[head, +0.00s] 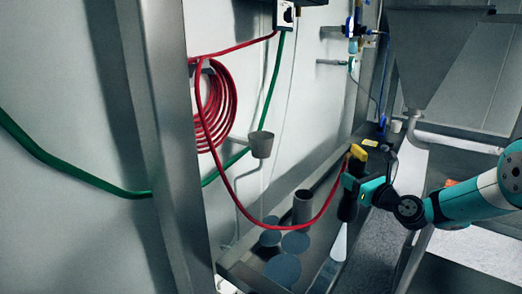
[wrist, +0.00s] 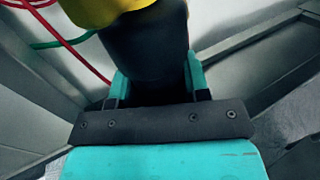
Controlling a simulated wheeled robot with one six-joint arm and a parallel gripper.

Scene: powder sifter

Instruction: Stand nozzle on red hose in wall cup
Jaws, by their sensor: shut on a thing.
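The nozzle (head: 347,207) is a black body with a yellow top and a pale tip pointing down. My gripper (head: 352,186) is shut around its black body and holds it nearly upright over the metal ledge. In the wrist view the nozzle's black body (wrist: 147,50) stands between my fingers, with yellow above it. The red hose (head: 283,222) runs from the nozzle's top in a low loop up to the wall. The grey wall cup (head: 261,143) is on the wall left of my gripper, well apart from the nozzle. Its inside is hidden.
The red hose coil (head: 216,110) hangs left of the cup. A green hose (head: 75,172) crosses the wall. A steel post (head: 160,120) stands at the left.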

